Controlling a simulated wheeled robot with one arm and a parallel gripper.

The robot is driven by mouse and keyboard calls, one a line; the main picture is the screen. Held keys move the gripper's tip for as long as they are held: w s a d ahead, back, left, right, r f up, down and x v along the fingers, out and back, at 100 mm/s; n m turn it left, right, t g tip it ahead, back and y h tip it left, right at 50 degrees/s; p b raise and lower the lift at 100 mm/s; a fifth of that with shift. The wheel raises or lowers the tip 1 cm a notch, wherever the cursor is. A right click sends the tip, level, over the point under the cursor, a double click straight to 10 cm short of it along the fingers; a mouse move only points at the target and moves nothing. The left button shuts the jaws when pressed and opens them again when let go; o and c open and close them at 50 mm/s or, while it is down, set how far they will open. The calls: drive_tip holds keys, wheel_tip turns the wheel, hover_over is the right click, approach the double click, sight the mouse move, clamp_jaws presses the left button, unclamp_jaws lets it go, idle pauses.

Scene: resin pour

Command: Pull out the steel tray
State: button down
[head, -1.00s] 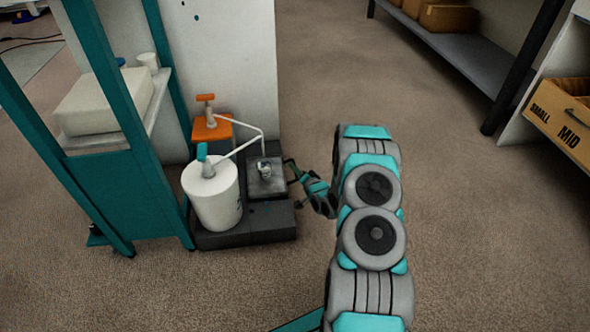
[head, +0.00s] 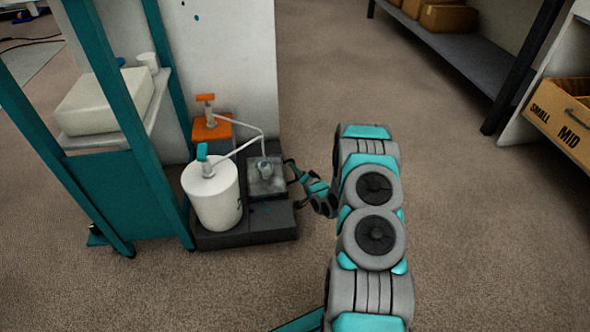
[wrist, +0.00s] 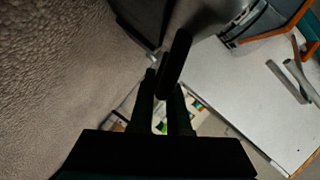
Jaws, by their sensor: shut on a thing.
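The steel tray (head: 267,188) is a small grey square tray on the dark base, in the middle of the head view. A small metal fitting stands over it, under the ends of thin white spouts. My gripper (head: 292,172) is at the tray's right side. In the wrist view, my gripper (wrist: 163,100) has its dark fingers close together around a dark bar-shaped handle (wrist: 178,55). The jaws are shut on this handle, which appears to belong to the tray. The exact contact is dark and partly hidden.
A white pump bucket (head: 213,203) and an orange pump container (head: 211,130) stand left of the tray on the dark base (head: 245,232). A teal-framed shelf (head: 120,110) rises at left. Open carpet lies right of my arm.

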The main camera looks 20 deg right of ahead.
drive_tip(key=s+d+p, duration=0.2)
drive_tip(key=s+d, duration=0.2)
drive_tip(key=d, duration=0.9)
drive_tip(key=shift+d, duration=0.4)
drive_tip(key=c, duration=0.9)
unclamp_jaws()
drive_tip(key=shift+p, duration=0.3)
drive_tip(key=shift+p+v, duration=0.4)
drive_tip(key=shift+v, duration=3.5)
